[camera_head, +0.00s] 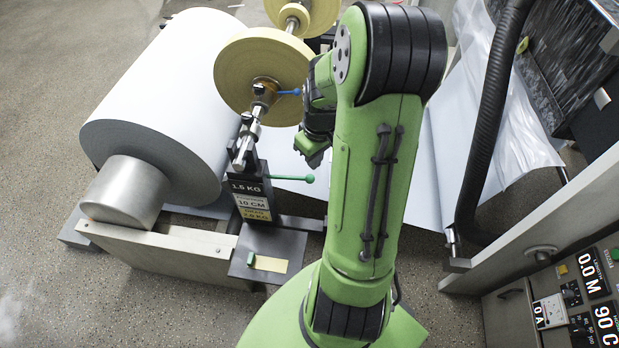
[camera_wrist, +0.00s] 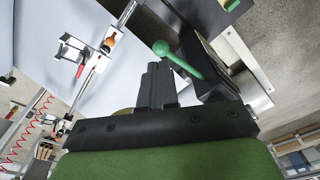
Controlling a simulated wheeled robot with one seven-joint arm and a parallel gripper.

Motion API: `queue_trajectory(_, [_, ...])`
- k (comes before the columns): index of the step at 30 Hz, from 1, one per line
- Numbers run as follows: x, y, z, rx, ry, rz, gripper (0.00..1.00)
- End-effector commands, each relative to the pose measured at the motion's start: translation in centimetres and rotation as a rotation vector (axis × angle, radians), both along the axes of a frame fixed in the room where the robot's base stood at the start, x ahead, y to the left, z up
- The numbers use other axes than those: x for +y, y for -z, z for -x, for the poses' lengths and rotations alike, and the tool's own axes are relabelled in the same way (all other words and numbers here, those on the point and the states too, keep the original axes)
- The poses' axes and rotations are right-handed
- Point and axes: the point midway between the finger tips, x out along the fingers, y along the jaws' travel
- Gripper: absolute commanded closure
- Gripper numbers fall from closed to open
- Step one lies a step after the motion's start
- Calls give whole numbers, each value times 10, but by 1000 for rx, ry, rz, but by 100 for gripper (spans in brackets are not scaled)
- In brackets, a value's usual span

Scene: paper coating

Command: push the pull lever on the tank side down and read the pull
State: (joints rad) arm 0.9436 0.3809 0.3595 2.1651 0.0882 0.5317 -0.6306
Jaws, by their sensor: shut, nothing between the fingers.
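A lever with a green ball knob (camera_head: 308,179) sticks out to the right from a dark post (camera_head: 251,205), roughly level. The post's display reads 1.5 KG, with 10 CM and a yellow label below. A second lever with a blue knob (camera_head: 297,92) sits higher, by the yellow roll. My gripper (camera_head: 313,158) is shut and empty, just above the green knob. In the wrist view my shut fingers (camera_wrist: 156,84) point toward the green lever (camera_wrist: 178,60), whose knob lies just beyond the tips. I cannot tell whether they touch.
A large white paper roll (camera_head: 160,100) lies left of the post, and a yellow roll (camera_head: 262,70) stands above it. A web of paper runs behind my arm. A control panel (camera_head: 590,290) reading 0.0 M and 90 C is at the lower right. A black hose (camera_head: 487,120) hangs at right.

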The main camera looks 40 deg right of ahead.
Motion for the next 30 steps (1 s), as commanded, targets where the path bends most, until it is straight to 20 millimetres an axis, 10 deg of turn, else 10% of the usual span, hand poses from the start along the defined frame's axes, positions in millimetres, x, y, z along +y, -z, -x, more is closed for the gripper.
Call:
queue_trajectory(12, [0, 61, -5, 0, 1, -1, 100])
queue_trajectory(30, [0, 82, -6, 0, -1, -1, 100])
